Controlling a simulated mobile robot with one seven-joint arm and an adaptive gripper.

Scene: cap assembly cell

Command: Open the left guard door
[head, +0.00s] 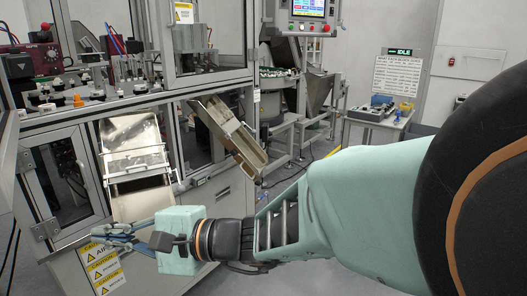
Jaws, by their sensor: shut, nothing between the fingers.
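My gripper (98,236) is shut and empty at the lower left of the head view, its fingers pointing left, in front of the machine's lower cabinet. The guarded machine fills the left half. My gripper appears apart from all of these.
A small framed lower door (65,180) sits beside a tilted metal chute (134,150). Another chute (230,135) juts out to the right. A control screen (308,9), a bowl feeder (277,82) and a side table (380,118) stand farther back. Some floor is clear behind my arm.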

